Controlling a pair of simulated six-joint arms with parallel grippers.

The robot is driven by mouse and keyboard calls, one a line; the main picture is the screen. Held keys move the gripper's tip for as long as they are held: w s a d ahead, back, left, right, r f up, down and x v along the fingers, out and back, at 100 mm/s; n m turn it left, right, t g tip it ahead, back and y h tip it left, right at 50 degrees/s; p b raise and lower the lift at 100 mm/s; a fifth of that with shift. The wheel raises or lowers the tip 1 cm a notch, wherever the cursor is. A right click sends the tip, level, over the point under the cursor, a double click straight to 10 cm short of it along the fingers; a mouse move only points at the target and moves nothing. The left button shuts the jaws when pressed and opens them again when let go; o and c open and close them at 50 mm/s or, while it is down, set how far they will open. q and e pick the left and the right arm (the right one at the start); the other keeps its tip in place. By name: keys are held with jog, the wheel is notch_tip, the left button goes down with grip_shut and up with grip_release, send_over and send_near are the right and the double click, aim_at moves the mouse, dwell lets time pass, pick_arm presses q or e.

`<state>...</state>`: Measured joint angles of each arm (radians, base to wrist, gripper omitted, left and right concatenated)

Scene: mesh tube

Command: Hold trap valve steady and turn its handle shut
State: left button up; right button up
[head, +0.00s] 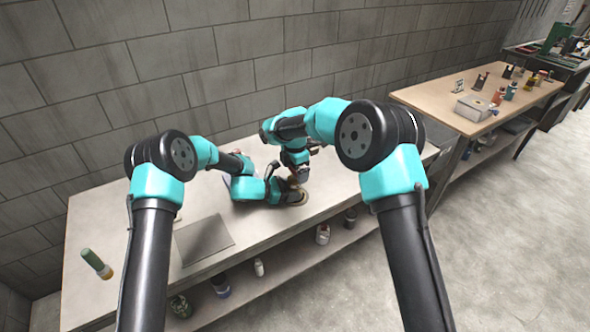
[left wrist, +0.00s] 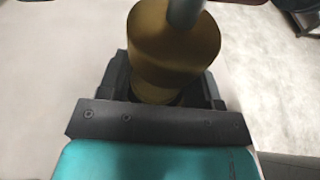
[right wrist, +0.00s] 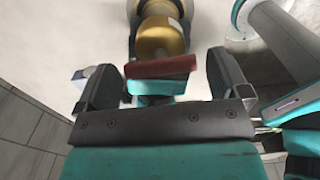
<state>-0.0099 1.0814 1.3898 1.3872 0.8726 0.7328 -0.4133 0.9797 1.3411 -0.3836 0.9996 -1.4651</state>
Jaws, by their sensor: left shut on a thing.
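The trap valve has a rounded brass body (left wrist: 172,50) with a grey stem on top. In the head view it is small and mostly hidden by my arms above the bench. My left gripper (left wrist: 165,92) is shut on the brass body, one jaw on each side of it. In the right wrist view the brass body (right wrist: 160,38) lies beyond a flat handle (right wrist: 165,67) with a dark red top and a teal edge. My right gripper (right wrist: 163,82) is open, with the handle between its fingers and gaps visible on both sides.
The pale workbench (head: 90,265) carries a grey flat plate (head: 204,240) and a green-capped cylinder (head: 97,263) at the left. Several bottles stand on the shelf below. A block wall (head: 250,55) is behind. A second cluttered table (head: 425,97) stands at the right.

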jog(key=c, duration=0.8)
jog(key=shift+m, duration=0.4)
jog(key=m, duration=1)
jog(key=shift+m, duration=2)
